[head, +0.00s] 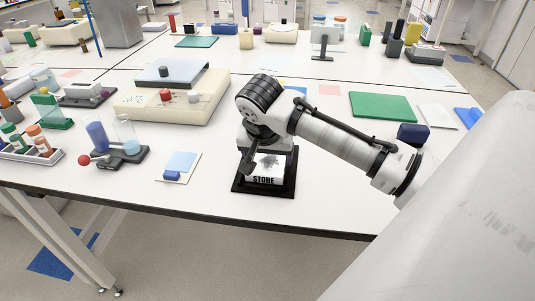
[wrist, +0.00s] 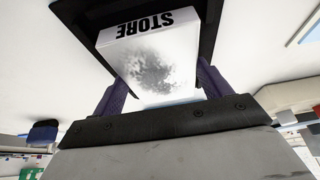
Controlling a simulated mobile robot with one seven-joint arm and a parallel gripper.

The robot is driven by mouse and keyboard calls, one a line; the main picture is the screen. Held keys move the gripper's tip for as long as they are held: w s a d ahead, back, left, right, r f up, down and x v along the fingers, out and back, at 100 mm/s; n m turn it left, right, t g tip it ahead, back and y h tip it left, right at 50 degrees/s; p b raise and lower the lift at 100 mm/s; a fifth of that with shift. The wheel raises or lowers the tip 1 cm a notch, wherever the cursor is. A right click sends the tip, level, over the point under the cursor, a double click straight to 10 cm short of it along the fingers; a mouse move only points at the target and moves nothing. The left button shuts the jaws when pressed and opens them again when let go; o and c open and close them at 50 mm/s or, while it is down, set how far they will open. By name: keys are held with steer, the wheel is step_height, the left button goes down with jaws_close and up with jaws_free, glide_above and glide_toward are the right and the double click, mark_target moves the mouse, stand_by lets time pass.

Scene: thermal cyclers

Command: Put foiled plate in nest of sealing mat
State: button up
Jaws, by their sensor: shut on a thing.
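The foiled plate (head: 268,167) is white with a mottled silver-grey top, and it is at a black nest (head: 238,186) on the bench. My gripper (head: 265,153) is over it, pointing down. In the wrist view the purple fingers of my gripper (wrist: 162,88) are shut on two opposite sides of the plate (wrist: 155,65). The black nest (wrist: 88,14) frames the plate's far end. Black "STORE" lettering shows on a white face at that end. I cannot tell whether the plate rests on the nest floor or hangs slightly above it. No separate sealing mat is recognisable.
A beige instrument (head: 172,108) with knobs stands behind on the left. A green mat (head: 383,107) and dark blue block (head: 413,133) lie right. The bench's front edge is close.

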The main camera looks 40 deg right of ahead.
steer(key=shift+f, duration=0.1)
steer(key=o, duration=1)
steer(key=b+v, duration=0.1)
steer(key=v, duration=1.1)
